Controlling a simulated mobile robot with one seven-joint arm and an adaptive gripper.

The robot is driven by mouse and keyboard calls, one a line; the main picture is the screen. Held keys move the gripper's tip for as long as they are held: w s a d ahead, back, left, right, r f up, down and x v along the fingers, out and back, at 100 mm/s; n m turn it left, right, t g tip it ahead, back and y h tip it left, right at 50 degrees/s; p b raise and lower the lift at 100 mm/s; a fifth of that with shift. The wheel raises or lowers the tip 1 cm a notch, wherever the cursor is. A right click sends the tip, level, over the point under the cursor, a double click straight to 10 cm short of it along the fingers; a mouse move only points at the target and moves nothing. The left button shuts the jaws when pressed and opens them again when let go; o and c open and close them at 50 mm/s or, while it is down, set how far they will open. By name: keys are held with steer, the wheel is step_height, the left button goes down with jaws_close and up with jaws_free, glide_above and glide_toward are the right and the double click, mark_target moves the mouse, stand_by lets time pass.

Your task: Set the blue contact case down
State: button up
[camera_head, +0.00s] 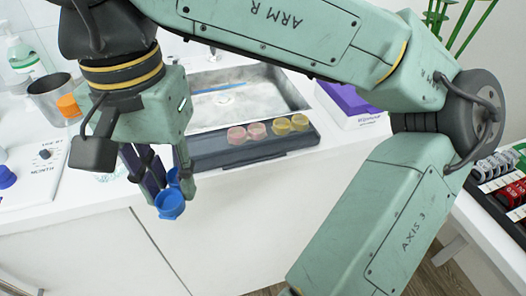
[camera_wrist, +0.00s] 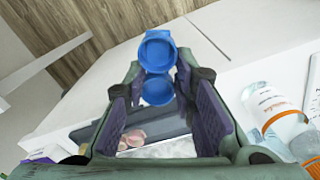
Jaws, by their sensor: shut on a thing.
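The blue contact case (camera_head: 169,207) has two round cups and hangs at the tips of my gripper (camera_head: 168,180). It is in the air in front of the white counter's front edge. In the wrist view the case (camera_wrist: 158,52) sits between the fingertips of my gripper (camera_wrist: 160,85), one cup beyond the tips and one between the fingers. My gripper is shut on it. A dark tray (camera_head: 215,157) on the counter, right of my gripper, holds pink contact cases (camera_head: 237,134) and yellow contact cases (camera_head: 281,127).
A sink-like basin (camera_head: 213,112) lies behind the tray, with a blue stick in it. A purple and white box (camera_head: 350,103) stands to the right. A metal cup (camera_head: 52,95) and a soap bottle (camera_head: 22,58) stand at left. Bottles (camera_wrist: 270,108) show in the wrist view.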

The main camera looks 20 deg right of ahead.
steer(key=shift+s+f, duration=0.1)
steer(key=shift+s, duration=0.45)
steer(key=p, duration=0.3)
glide_above(198, 148)
steer(key=shift+s+a+f, duration=0.1)
steer(key=shift+s+f, duration=0.35)
steer(key=shift+f, duration=0.2)
steer(key=shift+w, duration=0.55)
step_height(198, 148, down, 4)
steer(key=shift+r+p, duration=0.25)
steer(key=shift+p, duration=0.1)
steer(key=shift+f, duration=0.15)
steer(key=shift+f, duration=0.1)
steer(key=shift+f, duration=0.15)
steer(key=o, duration=0.8)
